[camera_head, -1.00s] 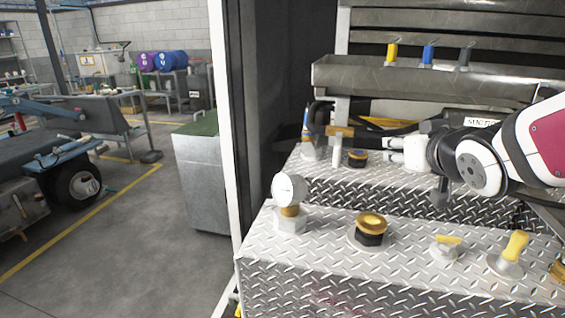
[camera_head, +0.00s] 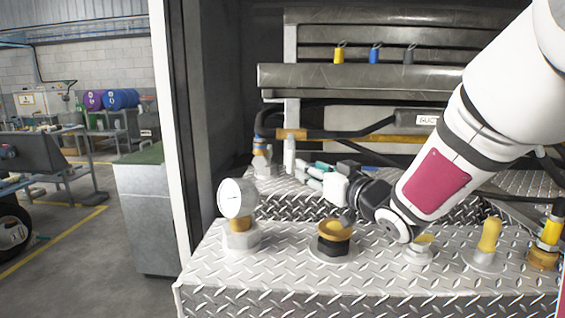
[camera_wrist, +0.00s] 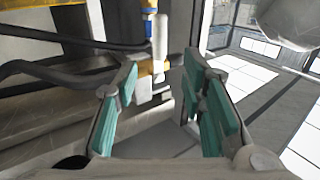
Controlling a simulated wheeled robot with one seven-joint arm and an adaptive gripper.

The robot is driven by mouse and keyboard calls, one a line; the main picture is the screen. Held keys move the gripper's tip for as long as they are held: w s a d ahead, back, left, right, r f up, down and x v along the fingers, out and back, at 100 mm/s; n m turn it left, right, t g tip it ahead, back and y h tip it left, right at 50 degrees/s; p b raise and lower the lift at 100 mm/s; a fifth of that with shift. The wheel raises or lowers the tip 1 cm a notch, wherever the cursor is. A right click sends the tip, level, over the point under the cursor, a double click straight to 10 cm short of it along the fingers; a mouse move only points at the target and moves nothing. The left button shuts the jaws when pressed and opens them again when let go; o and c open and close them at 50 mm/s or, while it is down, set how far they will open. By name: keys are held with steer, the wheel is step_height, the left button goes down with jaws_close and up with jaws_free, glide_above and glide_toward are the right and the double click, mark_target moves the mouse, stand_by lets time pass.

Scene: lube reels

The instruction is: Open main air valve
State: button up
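A brass-coloured valve body (camera_head: 291,134) with a pale upright lever (camera_head: 290,157) sits on the dark hose at the back left of the cabinet. I take this for the main air valve, though no label is readable.
A grey reel trough (camera_head: 360,78) runs above. The cabinet's left wall (camera_head: 202,110) is close to the valve.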

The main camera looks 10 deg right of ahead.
mark_target(293, 159)
steer(key=b+x, duration=0.1)
steer(key=x, duration=0.9)
steer(key=shift+w+f, duration=0.1)
steer(key=shift+w, duration=0.25)
steer(key=shift+c, duration=0.2)
jaws_close()
